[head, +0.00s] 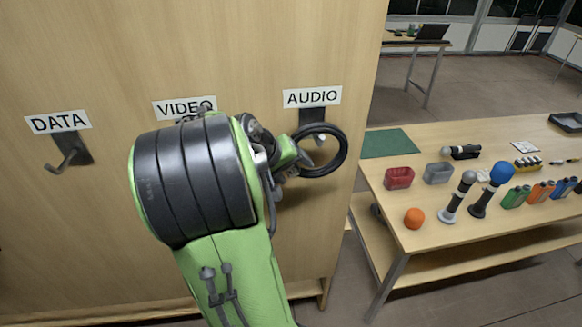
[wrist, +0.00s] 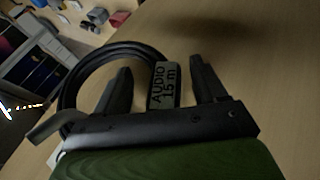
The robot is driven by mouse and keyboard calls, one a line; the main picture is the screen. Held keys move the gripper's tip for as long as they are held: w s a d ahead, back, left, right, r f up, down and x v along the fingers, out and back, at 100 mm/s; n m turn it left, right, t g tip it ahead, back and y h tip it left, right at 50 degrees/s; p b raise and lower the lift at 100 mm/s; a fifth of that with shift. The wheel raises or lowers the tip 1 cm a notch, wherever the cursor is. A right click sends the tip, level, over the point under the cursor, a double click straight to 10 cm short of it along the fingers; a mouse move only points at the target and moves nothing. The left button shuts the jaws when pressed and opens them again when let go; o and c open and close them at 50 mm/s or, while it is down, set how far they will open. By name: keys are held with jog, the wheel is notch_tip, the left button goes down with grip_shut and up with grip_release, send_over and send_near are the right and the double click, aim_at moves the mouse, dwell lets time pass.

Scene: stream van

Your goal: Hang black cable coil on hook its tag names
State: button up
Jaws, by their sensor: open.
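The black cable coil (head: 341,162) is at the AUDIO hook (head: 313,117) in the head view, its ring upright. The hook's tip shows inside the ring, so the coil appears to hang on it. In the wrist view the coil (wrist: 75,82) carries a tag (wrist: 162,86) reading "AUDIO 15 m". My gripper (head: 291,163) is at the coil's left side. In the wrist view my gripper (wrist: 160,68) is open, with its fingers either side of the tag and part of the coil. My arm hides the VIDEO hook.
The wooden panel bears labels DATA (head: 58,122), VIDEO (head: 184,107) and AUDIO (head: 312,97). The DATA hook (head: 70,152) is empty. At right, a table (head: 440,225) holds microphones, small bins, an orange ball and several coloured items.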

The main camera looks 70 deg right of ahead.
jog(key=p+v, duration=0.5)
jog(key=v, duration=1.1)
jog(key=s+a, duration=0.4)
jog(key=a, duration=0.2)
jog(key=shift+s+a, duration=0.15)
jog(key=shift+a, duration=0.2)
jog(key=shift+f, duration=0.1)
jog(key=w+a+f+n+t+y+b, duration=0.2)
jog(key=w+a+f+n+t, duration=0.2)
jog(key=w+a+f+t, duration=0.1)
jog(key=a+f+n+t+y+b, duration=0.1)
jog(key=a+n+t+y, duration=0.1)
jog(key=a, duration=0.6)
jog(key=a+f+n+t+y, duration=0.1)
jog(key=a+f+n+y, duration=0.1)
jog(key=a, duration=0.5)
jog(key=shift+s+a+f+n+t+y+b, duration=0.15)
jog(key=shift+s+a+n+t+y+b, duration=0.2)
jog(key=shift+n+y, duration=0.6)
jog(key=shift+w+n+h, duration=0.1)
jog(key=shift+n+h, duration=0.15)
